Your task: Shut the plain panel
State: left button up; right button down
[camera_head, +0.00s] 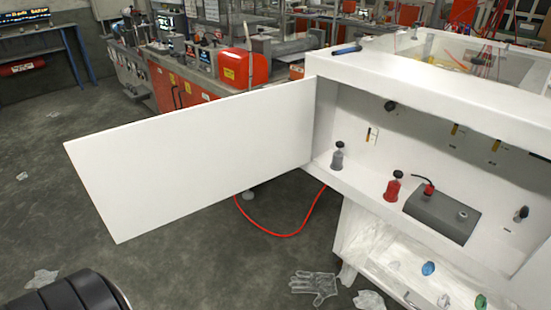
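The plain panel (195,150) is a flat white door. It stands wide open, swung out to the left from the left edge of the white cabinet (430,85). Its free edge is at the far left of the panel, over the grey floor. The cabinet's inside is exposed. Neither of my grippers is in view, so I cannot see their fingers. A black ribbed part, apparently of my own body, shows at the bottom left, apart from the panel in the picture.
Inside the cabinet are a grey bottle (338,157), a red bottle (393,188) and a dark grey box (442,213). A red hose (285,234) runs below the panel. A clear glove (314,286) lies on the floor. Floor left of the panel is mostly free.

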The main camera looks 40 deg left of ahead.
aim_at(141, 177)
jog(key=j+z, duration=0.3)
jog(key=j, duration=0.25)
jog(key=k+j+z, duration=0.1)
jog(key=j+z, duration=0.15)
jog(key=j, duration=0.25)
jog(key=k+j+z, duration=0.15)
jog(key=j+z, duration=0.15)
jog(key=j, duration=0.2)
